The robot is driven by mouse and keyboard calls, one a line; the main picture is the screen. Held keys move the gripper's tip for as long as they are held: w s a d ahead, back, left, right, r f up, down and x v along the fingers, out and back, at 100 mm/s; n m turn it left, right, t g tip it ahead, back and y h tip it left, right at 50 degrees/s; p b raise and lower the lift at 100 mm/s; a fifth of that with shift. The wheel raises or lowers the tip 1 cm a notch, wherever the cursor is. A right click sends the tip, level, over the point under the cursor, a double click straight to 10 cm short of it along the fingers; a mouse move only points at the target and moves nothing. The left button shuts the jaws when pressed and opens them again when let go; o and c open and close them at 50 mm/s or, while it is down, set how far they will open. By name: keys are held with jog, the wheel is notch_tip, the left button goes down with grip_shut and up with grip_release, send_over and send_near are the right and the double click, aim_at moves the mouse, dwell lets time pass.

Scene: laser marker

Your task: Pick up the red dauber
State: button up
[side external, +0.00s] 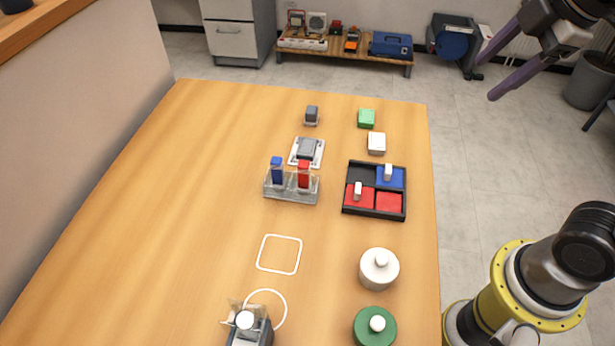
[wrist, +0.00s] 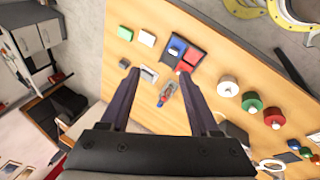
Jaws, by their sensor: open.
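The red dauber (side external: 303,175) stands upright in a clear rack (side external: 290,194) on the wooden table. A blue dauber (side external: 277,170) stands in the same rack, to its left. My gripper (side external: 486,78) is raised at the top right of the side view, far from the rack and beyond the table's right edge. In the wrist view its two fingers are spread wide (wrist: 158,76) with nothing between them. The rack (wrist: 167,92) shows small and distant between the fingers there, the daubers too small to tell clearly.
Right of the rack is a black tray (side external: 375,213) with red and blue pads and small white-topped pieces. White (side external: 379,270) and green (side external: 375,328) round knobbed pieces stand nearer. The table's left side is clear.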

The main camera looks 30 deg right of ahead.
jog(key=w+a+r+n+g, duration=0.1)
jog(key=w+a+n, duration=0.3)
jog(key=w+n, duration=0.25)
jog(key=n+g+h, duration=0.1)
jog(key=n+g, duration=0.2)
jog(key=n, duration=0.5)
send_over(303, 164)
jog(key=a, duration=0.1)
notch_tip(303, 164, down, 12)
jog(key=shift+m, duration=0.25)
jog(key=f, duration=0.4)
jog(key=d+f, duration=0.1)
jog(key=f, duration=0.8)
jog(key=shift+d+f, duration=0.15)
jog(key=shift+f, duration=0.05)
grip_shut()
